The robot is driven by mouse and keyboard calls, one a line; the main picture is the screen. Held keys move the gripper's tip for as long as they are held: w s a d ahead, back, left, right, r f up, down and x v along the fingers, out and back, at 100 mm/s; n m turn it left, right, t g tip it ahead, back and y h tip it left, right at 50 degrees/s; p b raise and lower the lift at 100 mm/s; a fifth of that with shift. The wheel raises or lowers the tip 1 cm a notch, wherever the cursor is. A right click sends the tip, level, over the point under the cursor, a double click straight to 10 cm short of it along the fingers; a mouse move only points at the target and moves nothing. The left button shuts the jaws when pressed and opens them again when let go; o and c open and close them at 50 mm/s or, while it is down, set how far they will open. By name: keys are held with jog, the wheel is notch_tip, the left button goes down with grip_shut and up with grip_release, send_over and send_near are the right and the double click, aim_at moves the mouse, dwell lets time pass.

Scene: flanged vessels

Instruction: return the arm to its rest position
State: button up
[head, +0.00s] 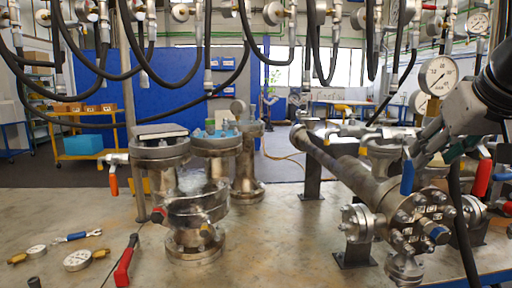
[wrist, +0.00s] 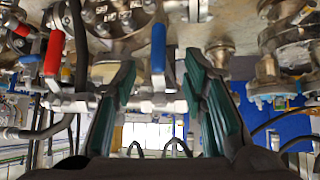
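My arm (head: 478,108) reaches in from the right edge in the head view. My gripper (head: 438,150) is over the right end of the large horizontal flanged vessel (head: 350,175), close to its valves and partly lost among them. In the wrist view my gripper (wrist: 160,78) has its two green-padded fingers spread apart, with nothing held between them. A blue valve lever (wrist: 158,48) shows in the gap, beyond the fingers; it also shows in the head view (head: 407,172). I cannot tell how near the fingers are to it.
A red lever (wrist: 54,54) is beside the left finger in the wrist view. Upright flanged vessels (head: 195,215) stand mid-table. Gauges (head: 78,260) and a red-handled tool (head: 126,262) lie at front left. Black hoses (head: 205,40) hang overhead. The front middle tabletop (head: 285,245) is clear.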

jog(key=s+a+f+n+g+y, duration=0.15)
jog(key=s+a+f+g, duration=0.25)
jog(key=s+a+f, duration=0.65)
jog(key=s+a+f+g+p, duration=0.1)
jog(key=s+a+f+g, duration=0.3)
jog(key=s+f, duration=0.8)
notch_tip(320, 180, up, 23)
jog(key=s+t+p, duration=0.1)
jog(key=t+p, duration=0.2)
jog(key=p, duration=1.6)
jog(key=shift+a+n, duration=0.25)
jog(key=shift+n, duration=0.1)
jog(key=shift+c, duration=0.5)
jog(key=shift+d, duration=0.15)
jog(key=shift+c, duration=0.2)
